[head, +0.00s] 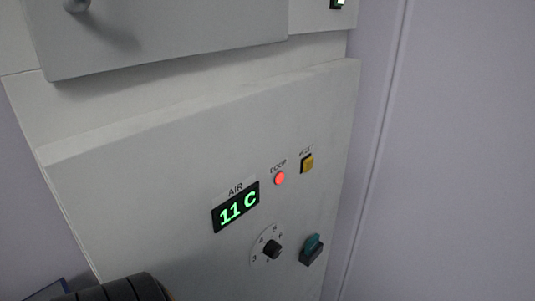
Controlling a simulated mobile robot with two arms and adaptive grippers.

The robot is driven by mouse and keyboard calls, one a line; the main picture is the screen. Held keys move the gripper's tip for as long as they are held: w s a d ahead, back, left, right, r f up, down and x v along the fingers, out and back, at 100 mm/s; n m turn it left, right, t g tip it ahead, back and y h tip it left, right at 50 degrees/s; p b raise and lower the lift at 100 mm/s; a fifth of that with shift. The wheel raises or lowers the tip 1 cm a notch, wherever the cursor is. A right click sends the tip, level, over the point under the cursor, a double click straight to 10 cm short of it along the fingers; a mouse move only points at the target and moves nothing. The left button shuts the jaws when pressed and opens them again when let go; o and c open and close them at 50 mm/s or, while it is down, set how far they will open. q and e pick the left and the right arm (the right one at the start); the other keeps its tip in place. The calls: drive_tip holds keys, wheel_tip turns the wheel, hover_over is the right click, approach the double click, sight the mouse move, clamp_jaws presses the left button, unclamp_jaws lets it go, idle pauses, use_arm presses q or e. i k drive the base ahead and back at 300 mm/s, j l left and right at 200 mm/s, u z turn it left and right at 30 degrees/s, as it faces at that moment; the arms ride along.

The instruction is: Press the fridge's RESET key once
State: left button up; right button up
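The fridge's control panel (150,200) fills the middle of the head view, light grey and seen at a tilt. The AIR display (236,207) reads 11 C in green. Nothing covers the key.
Below the display sit a black rotary knob (272,250) with a numbered dial and a green rocker switch (312,247). A grey door or cover (170,35) with a round knob (76,4) juts out above the panel. A plain pale wall (460,160) stands at the right.

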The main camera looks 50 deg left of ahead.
sight(309, 163)
drive_tip(key=u, duration=0.45)
drive_tip(key=l+u, duration=0.15)
drive_tip(key=u, duration=0.3)
drive_tip(key=i+l+u, duration=0.1)
drive_tip(key=u, duration=0.35)
drive_tip(key=l+u, duration=0.1)
drive_tip(key=u, duration=0.35)
